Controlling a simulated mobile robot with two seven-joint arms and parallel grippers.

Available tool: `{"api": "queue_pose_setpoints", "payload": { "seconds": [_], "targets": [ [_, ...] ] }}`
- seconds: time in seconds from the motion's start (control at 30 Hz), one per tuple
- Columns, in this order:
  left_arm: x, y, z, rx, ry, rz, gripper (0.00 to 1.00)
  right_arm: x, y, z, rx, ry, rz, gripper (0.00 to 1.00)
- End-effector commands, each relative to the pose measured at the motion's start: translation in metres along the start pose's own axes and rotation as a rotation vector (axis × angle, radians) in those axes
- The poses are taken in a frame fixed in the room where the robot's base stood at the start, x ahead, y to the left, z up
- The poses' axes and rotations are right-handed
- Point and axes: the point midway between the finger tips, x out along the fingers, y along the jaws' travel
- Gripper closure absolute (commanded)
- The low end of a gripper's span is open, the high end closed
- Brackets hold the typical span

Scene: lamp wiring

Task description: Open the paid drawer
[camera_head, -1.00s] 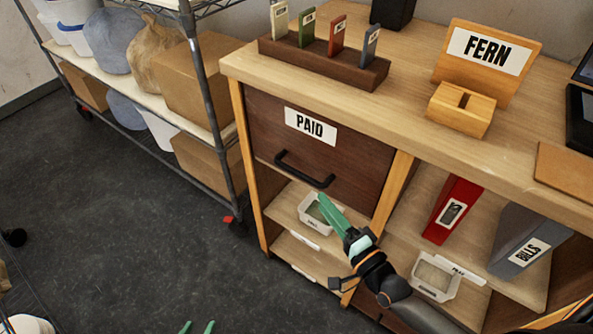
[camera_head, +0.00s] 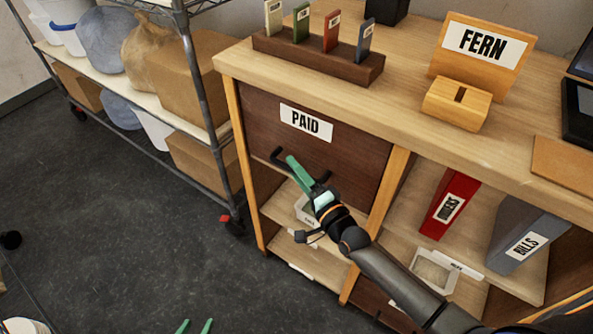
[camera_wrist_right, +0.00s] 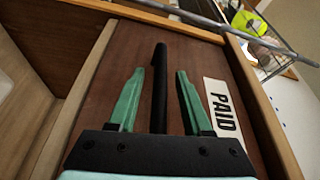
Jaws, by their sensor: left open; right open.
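The paid drawer (camera_head: 345,150) has a dark brown front with a white PAID label (camera_head: 306,123) and looks shut. Its black bar handle (camera_head: 277,156) is partly hidden behind my right gripper (camera_head: 302,170). In the right wrist view the handle (camera_wrist_right: 160,85) stands between the two green fingers of my right gripper (camera_wrist_right: 157,100). The fingers are open, with a gap on each side of the handle. My left gripper (camera_head: 195,327) shows only its green fingertips at the bottom edge, apart and empty, low over the floor.
Below the drawer are open shelves with a white bin (camera_head: 306,210). A red binder (camera_head: 450,203) and a grey BILLS binder (camera_head: 525,240) stand to the right. A wire shelf rack (camera_head: 195,75) stands left of the cabinet.

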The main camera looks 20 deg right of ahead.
Motion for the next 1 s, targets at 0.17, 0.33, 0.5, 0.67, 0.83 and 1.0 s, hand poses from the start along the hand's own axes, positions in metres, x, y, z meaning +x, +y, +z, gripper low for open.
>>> {"api": "queue_pose_setpoints", "payload": {
  "seconds": [0.17, 0.33, 0.5, 0.67, 0.83, 1.0],
  "targets": [
    [0.0002, 0.0003, 0.0000, 0.001, 0.000, 0.001, 0.50, -0.0003, 0.0000, 0.0000, 0.000, 0.000, 0.000, 0.68],
    [0.0004, 0.0004, 0.0006, 0.001, -0.002, 0.001, 0.50, -0.0004, 0.0000, -0.0001, 0.000, 0.000, 0.000, 0.88],
    [0.0009, 0.0004, 0.0023, 0.001, -0.005, 0.001, 0.50, -0.0004, 0.0000, -0.0001, 0.000, 0.000, 0.000, 1.00],
    [0.0011, 0.0004, 0.0032, 0.001, -0.007, 0.001, 0.50, -0.0005, 0.0000, -0.0001, 0.000, 0.000, 0.000, 1.00],
    [0.0011, 0.0004, 0.0031, 0.001, -0.007, 0.001, 0.50, -0.0005, 0.0001, -0.0002, 0.000, 0.001, 0.000, 1.00],
    [0.0011, 0.0003, 0.0030, 0.001, -0.007, 0.001, 0.50, -0.0006, 0.0002, -0.0002, 0.000, 0.001, 0.000, 1.00]
  ]
}}
